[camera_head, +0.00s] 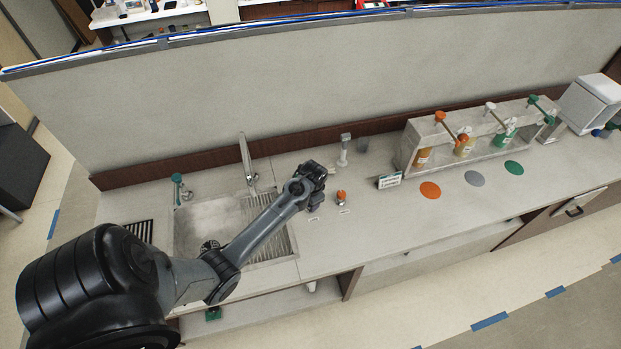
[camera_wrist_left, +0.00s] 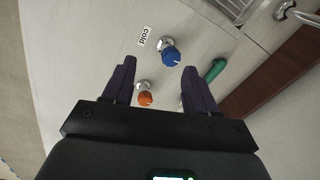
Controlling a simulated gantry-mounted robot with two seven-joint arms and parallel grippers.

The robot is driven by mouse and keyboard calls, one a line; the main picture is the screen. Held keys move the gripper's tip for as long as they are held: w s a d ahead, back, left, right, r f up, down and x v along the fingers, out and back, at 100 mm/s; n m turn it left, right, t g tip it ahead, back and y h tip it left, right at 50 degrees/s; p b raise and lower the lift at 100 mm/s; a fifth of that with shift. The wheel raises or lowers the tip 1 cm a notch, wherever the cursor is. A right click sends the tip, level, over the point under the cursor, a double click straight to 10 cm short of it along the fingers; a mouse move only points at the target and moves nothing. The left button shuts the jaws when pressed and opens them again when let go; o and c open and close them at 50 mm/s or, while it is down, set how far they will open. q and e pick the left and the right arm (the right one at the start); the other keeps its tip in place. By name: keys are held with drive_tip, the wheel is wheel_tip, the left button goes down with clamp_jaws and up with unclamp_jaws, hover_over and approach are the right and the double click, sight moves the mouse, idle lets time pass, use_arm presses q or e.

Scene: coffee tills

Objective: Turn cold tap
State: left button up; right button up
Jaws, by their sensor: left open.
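The cold tap has a blue knob (camera_wrist_left: 171,57) on a metal base. It stands beside a white "cold" label (camera_wrist_left: 145,36) in the left wrist view, just beyond my left fingertips. In the head view my gripper covers most or all of it. My left gripper (camera_wrist_left: 157,72) is open and empty, its dark fingers spread. In the head view this gripper (camera_head: 315,180) is above the counter, just right of the sink. An orange-knobbed tap (camera_wrist_left: 145,98) shows between the fingers, closer to the palm; it also shows in the head view (camera_head: 341,198). My right gripper is out of view.
The sink (camera_head: 208,222) with its tall faucet (camera_head: 245,158) is left of the taps. A dispenser spout (camera_head: 344,150) stands behind them. A green handle (camera_wrist_left: 215,70) is beside my right-hand finger.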

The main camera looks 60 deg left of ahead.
use_arm(q)
drive_tip(key=w+a, duration=0.1)
drive_tip(key=a, duration=0.1)
drive_tip(key=w+a+f+h, duration=0.1)
drive_tip(key=w+a+n+h, duration=0.1)
drive_tip(key=a, duration=0.1)
drive_tip(key=shift+w+a+f+g, duration=0.15)
drive_tip(key=shift+w+a+g, duration=0.15)
drive_tip(key=shift+w, duration=0.05)
drive_tip(key=shift+f, duration=0.2)
wheel_tip(320, 180, down, 10)
drive_tip(key=b, duration=1.1)
drive_tip(key=shift+r, duration=0.2)
drive_tip(key=shift+r+p, duration=0.5)
drive_tip(key=shift+c, duration=1.2)
drive_tip(key=c, duration=0.4)
drive_tip(key=shift+o, duration=0.2)
drive_tip(key=n, duration=0.8)
drive_tip(key=shift+w+r+n, duration=0.1)
drive_tip(key=shift+n, duration=0.3)
drive_tip(key=o, duration=0.7)
drive_tip(key=shift+o, duration=0.7)
